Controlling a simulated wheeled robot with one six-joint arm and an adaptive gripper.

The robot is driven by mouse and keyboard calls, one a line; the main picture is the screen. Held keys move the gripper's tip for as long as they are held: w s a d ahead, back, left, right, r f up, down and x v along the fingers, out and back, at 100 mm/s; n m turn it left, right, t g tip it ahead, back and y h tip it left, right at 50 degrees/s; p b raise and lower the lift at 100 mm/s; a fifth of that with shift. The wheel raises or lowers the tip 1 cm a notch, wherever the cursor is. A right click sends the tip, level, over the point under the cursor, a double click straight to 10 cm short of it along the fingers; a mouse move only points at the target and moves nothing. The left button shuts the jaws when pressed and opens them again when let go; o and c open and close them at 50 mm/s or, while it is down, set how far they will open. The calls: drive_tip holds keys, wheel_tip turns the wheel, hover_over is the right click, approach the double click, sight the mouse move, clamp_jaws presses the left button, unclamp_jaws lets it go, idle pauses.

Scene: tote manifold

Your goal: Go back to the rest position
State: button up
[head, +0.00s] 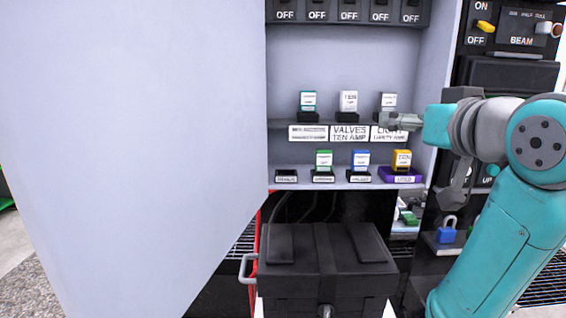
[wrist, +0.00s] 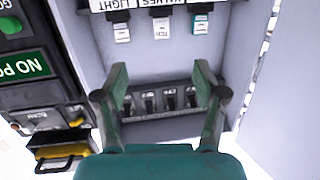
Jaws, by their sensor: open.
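My gripper (head: 398,121) is at the right side of the open cabinet in the head view, by the upper row of blocks. It overlaps the lower part of the rightmost upper block (head: 389,101) in the picture; whether they touch cannot be told. In the wrist view my gripper (wrist: 162,72) has its two green fingers spread wide, with nothing between them. Behind the fingers is a dark strip of switches (wrist: 165,100). The block under the LIGHT label (wrist: 122,32) and the one under VALVES (wrist: 162,28) are beyond the fingertips.
The large cabinet door (head: 130,130) stands open at left. Lower blocks in green (head: 323,159), blue (head: 361,159) and yellow (head: 402,159) stand on the lower shelf. A black case (head: 325,258) is below. A blue padlock (head: 446,231) and dark panels are at right.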

wheel_tip(320, 180, down, 23)
drive_tip(key=w+m, duration=0.2)
drive_tip(key=w, duration=0.1)
drive_tip(key=s+f+h, duration=0.1)
drive_tip(key=s+f, duration=0.4)
drive_tip(key=f, duration=0.5)
drive_tip(key=s+f, duration=0.5)
drive_tip(key=f, duration=0.6)
drive_tip(key=s+a+f+h, duration=0.1)
drive_tip(key=s+f, duration=0.4)
drive_tip(key=s, duration=0.4)
drive_tip(key=s+f, duration=0.6)
drive_tip(key=s, duration=0.3)
drive_tip(key=s+r+g, duration=0.1)
drive_tip(key=s, duration=1.9)
drive_tip(key=shift+s+a+r+n, duration=0.15)
drive_tip(key=shift+a+r+n, duration=0.05)
drive_tip(key=shift+a+n, duration=0.2)
